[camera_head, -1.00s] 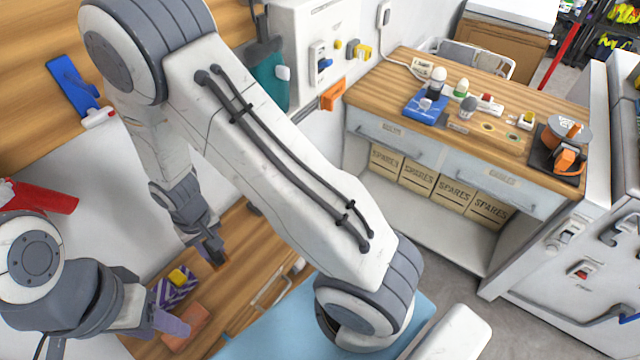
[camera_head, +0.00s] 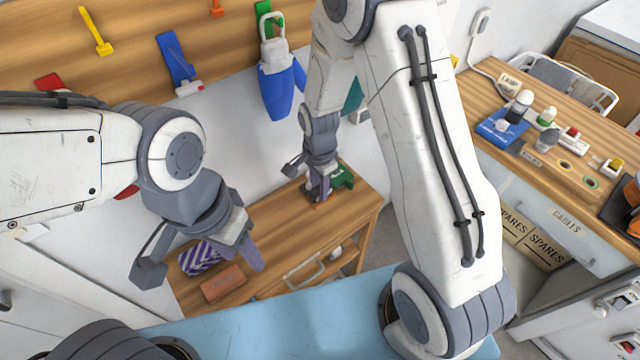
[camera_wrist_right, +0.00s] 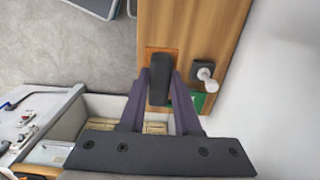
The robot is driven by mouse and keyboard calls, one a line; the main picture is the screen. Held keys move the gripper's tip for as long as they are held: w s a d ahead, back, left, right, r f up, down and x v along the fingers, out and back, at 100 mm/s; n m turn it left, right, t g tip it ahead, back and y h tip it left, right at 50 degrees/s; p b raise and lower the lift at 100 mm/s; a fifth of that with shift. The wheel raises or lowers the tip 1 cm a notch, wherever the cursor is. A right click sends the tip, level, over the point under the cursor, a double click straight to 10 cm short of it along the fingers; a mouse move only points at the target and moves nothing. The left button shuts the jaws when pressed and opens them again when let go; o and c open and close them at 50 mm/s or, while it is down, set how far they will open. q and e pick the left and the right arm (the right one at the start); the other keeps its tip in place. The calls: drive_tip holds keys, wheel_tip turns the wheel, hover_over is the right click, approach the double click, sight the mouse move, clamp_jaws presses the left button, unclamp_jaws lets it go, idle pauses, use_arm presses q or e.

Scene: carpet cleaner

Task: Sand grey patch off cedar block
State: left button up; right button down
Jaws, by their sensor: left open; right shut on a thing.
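My right gripper (camera_head: 320,188) is low over the wooden bench top at its far right end. In the right wrist view it (camera_wrist_right: 160,85) is shut on a dark grey block (camera_wrist_right: 158,92). An orange-brown flat block (camera_wrist_right: 150,53) shows beneath or behind the dark block; I cannot tell whether they touch. A reddish-brown block (camera_head: 222,284) lies on the bench's left part, with no grey patch discernible. My left gripper (camera_head: 246,252) is open just above and right of it, apparently empty. I cannot tell which block is the cedar one.
A purple-and-white striped thing (camera_head: 200,258) lies behind the reddish block. A green thing (camera_head: 342,178) sits beside my right gripper, and a white knob on a dark base (camera_wrist_right: 205,74) is nearby. The bench (camera_head: 278,232) is clear between the grippers.

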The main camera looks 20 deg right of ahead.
idle(0.3)
drive_tip(key=shift+a+f+b, duration=0.1)
drive_tip(key=shift+f+b, duration=4.85)
drive_tip(key=shift+f, duration=1.85)
drive_tip(key=shift+f, duration=0.25)
drive_tip(key=c, duration=0.5)
unclamp_jaws()
drive_tip(key=shift+c, duration=0.2)
wheel_tip(320, 180, up, 11)
drive_tip(key=shift+f+b, duration=0.2)
drive_tip(key=shift+b, duration=0.35)
drive_tip(key=s+a+r+n, duration=0.2)
drive_tip(key=s+r+n, duration=0.2)
drive_tip(key=s+n, duration=0.3)
drive_tip(key=s+a+r+n, duration=0.3)
drive_tip(key=s+r+n, duration=0.1)
drive_tip(key=s+n, duration=0.3)
drive_tip(key=s+a+r+n+y, duration=0.1)
drive_tip(key=s+a+r+n, duration=0.2)
drive_tip(key=s+n, duration=0.4)
drive_tip(key=shift+s+r, duration=0.4)
drive_tip(key=shift+r, duration=0.1)
